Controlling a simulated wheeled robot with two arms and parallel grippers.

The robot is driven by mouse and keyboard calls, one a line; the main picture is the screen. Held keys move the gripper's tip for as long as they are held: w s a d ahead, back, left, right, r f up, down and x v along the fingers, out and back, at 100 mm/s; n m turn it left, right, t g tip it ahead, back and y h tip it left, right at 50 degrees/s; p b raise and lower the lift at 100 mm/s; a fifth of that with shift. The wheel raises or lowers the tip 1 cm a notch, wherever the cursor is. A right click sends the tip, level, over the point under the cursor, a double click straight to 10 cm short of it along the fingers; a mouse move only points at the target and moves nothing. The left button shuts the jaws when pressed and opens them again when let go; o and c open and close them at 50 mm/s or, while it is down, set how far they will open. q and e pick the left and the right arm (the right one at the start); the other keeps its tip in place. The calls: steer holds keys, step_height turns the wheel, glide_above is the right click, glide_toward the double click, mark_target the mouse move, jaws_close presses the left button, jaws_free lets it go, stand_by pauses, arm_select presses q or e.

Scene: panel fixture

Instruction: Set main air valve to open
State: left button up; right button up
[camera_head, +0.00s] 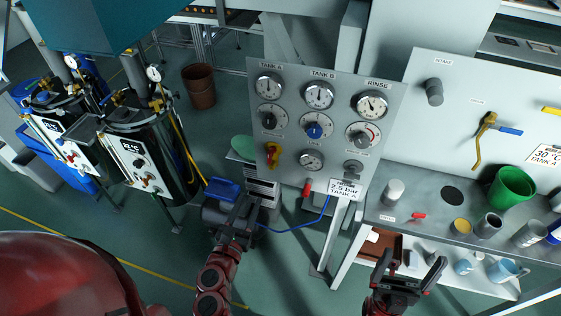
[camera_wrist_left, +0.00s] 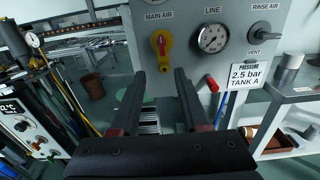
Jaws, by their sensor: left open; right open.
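The main air valve (camera_head: 272,155) is a yellow and red handle at the lower left of the grey gauge panel (camera_head: 290,172). In the left wrist view the valve (camera_wrist_left: 161,47) sits under the "MAIN AIR" label, its handle roughly upright. My left gripper (camera_head: 240,203) is open and empty, below and left of the valve in the head view. In the left wrist view its fingers (camera_wrist_left: 159,76) point toward the panel, with the valve just beyond and above the gap between them. My right gripper (camera_head: 408,265) is open and empty, in front of the bench at the lower right.
Gauges and knobs fill the panel, including a blue knob (camera_head: 313,131). A red lever (camera_head: 307,187) and a "2.5 bar" sign (camera_head: 345,188) are at its lower edge. A bench (camera_head: 400,225) with a green cup (camera_head: 511,187) stands right. Tanks (camera_head: 145,160) stand left.

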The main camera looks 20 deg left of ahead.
mark_target(268, 158)
arm_select(q)
steer(key=w+p, duration=0.1)
steer(key=w, duration=0.4)
steer(key=w+p, duration=0.1)
steer(key=w, duration=0.5)
steer(key=w+d+p, duration=0.1)
steer(key=w, duration=0.4)
steer(key=shift+w+r+p, duration=0.2)
steer(key=shift+w+p, duration=0.05)
steer(key=shift+p, duration=0.05)
steer(key=shift+w+a, duration=0.1)
steer(key=shift+w, duration=0.4)
jaws_close()
